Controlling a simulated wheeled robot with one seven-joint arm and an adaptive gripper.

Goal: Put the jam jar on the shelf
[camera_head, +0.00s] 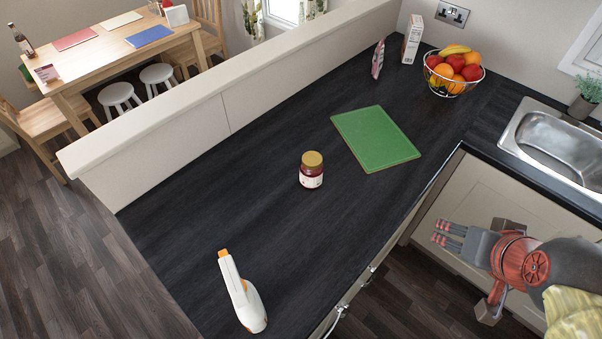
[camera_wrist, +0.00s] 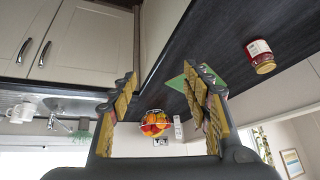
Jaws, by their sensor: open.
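The jam jar (camera_head: 311,170) has a gold lid, dark red contents and a pale label. It stands upright on the dark worktop (camera_head: 240,220), left of the green cutting board. The jar also shows at the upper right of the wrist view (camera_wrist: 260,57), which is upside down. My gripper (camera_head: 440,234) is at the right of the head view, in front of the worktop edge and well apart from the jar. In the wrist view its two fingers (camera_wrist: 162,95) are spread with nothing between them. I cannot make out a shelf for certain in either view.
The green cutting board (camera_head: 376,138) lies flat beside the jar. A white bottle with an orange tip (camera_head: 242,293) is at the near end. A fruit basket (camera_head: 453,72), a carton (camera_head: 411,40) and a sink (camera_head: 560,145) are farther back. A low wall (camera_head: 230,85) edges the worktop.

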